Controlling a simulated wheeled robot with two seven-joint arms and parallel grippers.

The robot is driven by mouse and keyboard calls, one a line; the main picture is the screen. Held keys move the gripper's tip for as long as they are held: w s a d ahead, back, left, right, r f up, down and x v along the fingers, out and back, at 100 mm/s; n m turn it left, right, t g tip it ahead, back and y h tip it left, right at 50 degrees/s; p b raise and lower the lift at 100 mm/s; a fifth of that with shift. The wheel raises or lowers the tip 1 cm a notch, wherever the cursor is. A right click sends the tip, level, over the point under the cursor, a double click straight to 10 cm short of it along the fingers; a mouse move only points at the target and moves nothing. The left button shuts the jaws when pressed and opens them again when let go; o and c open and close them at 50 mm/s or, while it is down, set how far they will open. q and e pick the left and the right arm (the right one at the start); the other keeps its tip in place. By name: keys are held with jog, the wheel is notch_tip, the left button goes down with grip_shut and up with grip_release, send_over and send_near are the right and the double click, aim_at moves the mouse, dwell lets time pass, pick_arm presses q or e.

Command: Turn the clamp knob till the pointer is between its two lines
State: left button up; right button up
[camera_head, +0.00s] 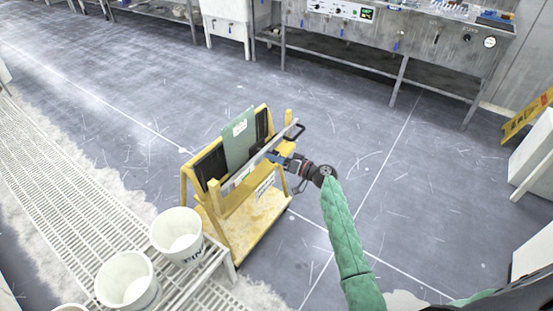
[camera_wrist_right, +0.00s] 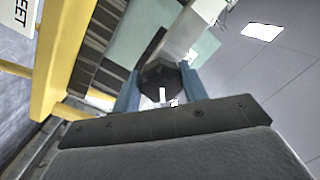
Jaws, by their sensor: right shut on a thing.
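The dark clamp knob (camera_wrist_right: 158,76) sits between the two blue fingers of my right gripper (camera_wrist_right: 160,88) in the right wrist view. The gripper is shut on it. A short white mark (camera_wrist_right: 162,96) shows on the knob's near face; I cannot tell whether it is the pointer, and the two lines cannot be made out. In the head view my right gripper (camera_head: 273,157) reaches the right side of a yellow rack (camera_head: 236,203), by a grey bar (camera_head: 270,145). The knob is hidden there by the gripper. My left gripper is not in view.
A green sheet (camera_head: 238,142) and dark panels stand in the rack. White buckets (camera_head: 177,236) stand on a slatted platform (camera_head: 60,150) at the left. A steel bench (camera_head: 400,40) runs along the back. The grey floor right of the rack is clear.

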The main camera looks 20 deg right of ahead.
jog(key=m+b, duration=0.1)
jog(key=m, duration=0.3)
jog(key=shift+b, duration=0.4)
jog(key=m, duration=0.2)
jog(key=shift+m+t, duration=0.3)
jog(key=shift+m, duration=0.1)
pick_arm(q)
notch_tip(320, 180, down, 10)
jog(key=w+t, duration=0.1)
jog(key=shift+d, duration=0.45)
pick_arm(e)
jog(key=shift+r+m, duration=0.1)
jog(key=shift+m, duration=1.1)
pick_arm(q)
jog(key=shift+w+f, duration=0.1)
pick_arm(e)
jog(key=o, duration=1)
jog(key=shift+c, duration=0.2)
pick_arm(q)
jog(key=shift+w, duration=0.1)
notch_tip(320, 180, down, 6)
jog(key=b, duration=0.2)
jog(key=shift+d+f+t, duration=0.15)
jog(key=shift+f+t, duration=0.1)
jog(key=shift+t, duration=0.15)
pick_arm(e)
jog(key=v, duration=0.7)
jog(key=shift+s+d, duration=0.15)
jog(key=shift+s, duration=0.25)
